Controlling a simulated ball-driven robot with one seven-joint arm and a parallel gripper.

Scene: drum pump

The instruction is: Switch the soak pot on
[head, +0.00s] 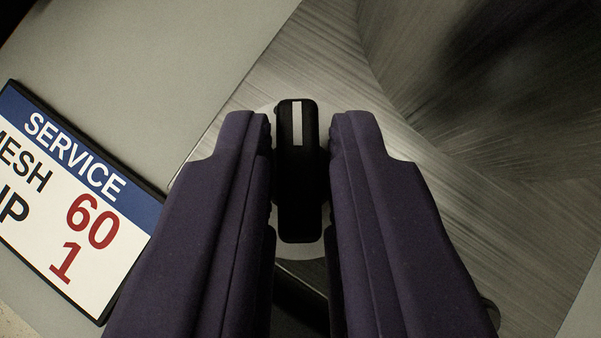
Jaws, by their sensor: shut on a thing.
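A black bar-shaped knob (298,200) with a white pointer stripe sits on a pale round disc on a brushed metal face (330,60), presumably the soak pot's switch. The stripe is at the knob's far end and points up in the picture. My gripper (300,165) has its two purple fingers on either side of the knob, shut on it. The fingers hide most of the disc, and no on or off marks show.
A sign (75,200) reading SERVICE, with red 60 and 1, lies at the left, partly cut off. A plain grey surface (150,70) is at the upper left. The metal face fills the right, with a dark blurred patch at upper right.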

